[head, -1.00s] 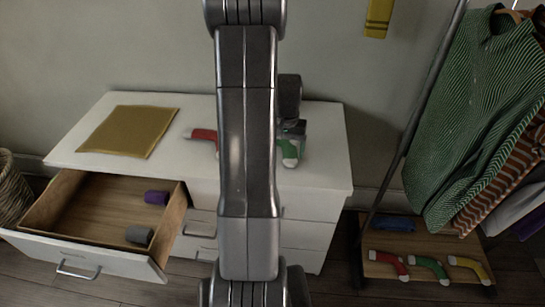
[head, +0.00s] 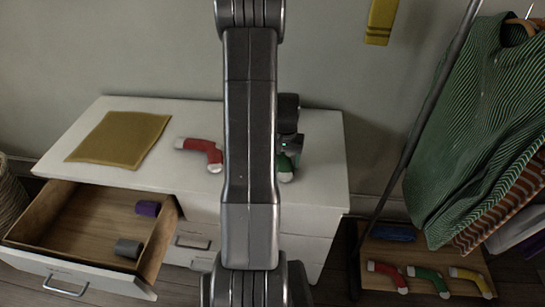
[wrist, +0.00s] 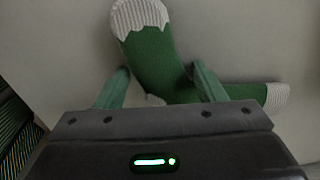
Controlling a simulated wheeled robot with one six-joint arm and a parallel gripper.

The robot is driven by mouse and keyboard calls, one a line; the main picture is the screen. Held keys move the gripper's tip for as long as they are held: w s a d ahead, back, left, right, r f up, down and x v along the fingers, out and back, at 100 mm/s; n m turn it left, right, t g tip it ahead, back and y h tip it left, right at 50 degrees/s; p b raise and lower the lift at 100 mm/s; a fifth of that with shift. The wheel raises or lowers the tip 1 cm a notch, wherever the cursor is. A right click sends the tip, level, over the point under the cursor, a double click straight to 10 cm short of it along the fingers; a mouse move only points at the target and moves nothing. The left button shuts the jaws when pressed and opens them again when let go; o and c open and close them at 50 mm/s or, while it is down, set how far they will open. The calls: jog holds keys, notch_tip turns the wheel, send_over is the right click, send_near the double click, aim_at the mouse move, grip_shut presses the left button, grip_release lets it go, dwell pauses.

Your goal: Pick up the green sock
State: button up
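The green sock (wrist: 158,62) with white ribbed ends lies on the white dresser top (head: 320,190). In the head view, only a small part of the green sock (head: 285,167) shows below my gripper (head: 290,148); my arm hides the rest. In the wrist view, my gripper (wrist: 160,70) has its two fingers apart, one on each side of the sock's leg. The fingertips are close to the fabric; I cannot tell whether they touch it. The sock's other end reaches right, past the right finger.
A red sock (head: 203,153) lies left of my arm on the dresser, beside a mustard cloth (head: 118,137). An open drawer (head: 95,220) holds a purple roll (head: 147,208) and a grey roll (head: 129,248). A clothes rack (head: 425,120) stands right, with socks on its shelf.

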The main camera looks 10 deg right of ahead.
jog(key=c, duration=0.5)
jog(key=shift+c, duration=0.3)
jog(key=shift+r, duration=0.1)
